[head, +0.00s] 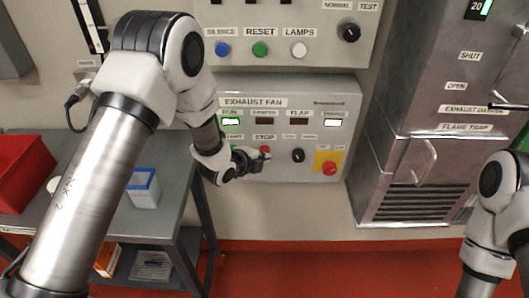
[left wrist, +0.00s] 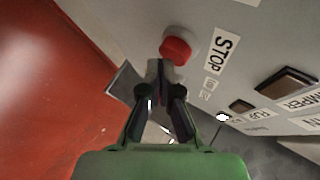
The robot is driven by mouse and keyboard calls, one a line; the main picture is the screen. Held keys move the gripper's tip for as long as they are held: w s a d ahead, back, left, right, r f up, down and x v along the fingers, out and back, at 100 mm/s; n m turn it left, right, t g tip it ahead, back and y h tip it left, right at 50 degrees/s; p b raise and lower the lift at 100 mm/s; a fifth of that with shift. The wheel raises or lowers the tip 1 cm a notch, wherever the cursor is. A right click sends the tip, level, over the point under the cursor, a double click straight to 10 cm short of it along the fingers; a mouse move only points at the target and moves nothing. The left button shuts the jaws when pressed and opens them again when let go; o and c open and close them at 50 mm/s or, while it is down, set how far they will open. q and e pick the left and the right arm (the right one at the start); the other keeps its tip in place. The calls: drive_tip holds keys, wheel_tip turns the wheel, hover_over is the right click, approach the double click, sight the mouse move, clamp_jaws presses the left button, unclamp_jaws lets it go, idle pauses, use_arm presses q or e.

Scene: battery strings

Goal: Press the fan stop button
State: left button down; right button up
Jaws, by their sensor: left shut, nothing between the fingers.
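The exhaust fan panel (head: 312,106) is a grey box on the wall, with its RUN lamp (head: 230,121) lit green. The red stop button (head: 265,150) sits under the STOP label; it also shows in the left wrist view (left wrist: 176,50). My left gripper (head: 262,160) is shut and empty. In the left wrist view its fingertips (left wrist: 157,66) appear just below the button; I cannot tell whether they touch it. My right arm (head: 490,230) shows at the right edge; its gripper is out of view.
A red emergency button (head: 329,168) on a yellow plate and a black knob (head: 297,155) sit right of the stop button. A panel with silence, reset and lamps buttons (head: 260,49) is above. A metal cabinet (head: 415,180) stands right, a grey table (head: 178,190) left.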

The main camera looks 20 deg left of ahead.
use_arm(q)
drive_tip(key=shift+w+a, duration=0.15)
drive_tip(key=shift+w, duration=0.45)
idle(0.7)
drive_tip(key=shift+s, duration=0.15)
drive_tip(key=shift+s+d, duration=0.3)
drive_tip(key=shift+s, duration=0.65)
drive_tip(key=s, duration=0.2)
drive_tip(key=s+d+b, duration=0.1)
drive_tip(key=s, duration=0.1)
drive_tip(key=shift+s+d, duration=0.2)
drive_tip(key=shift+s, duration=0.2)
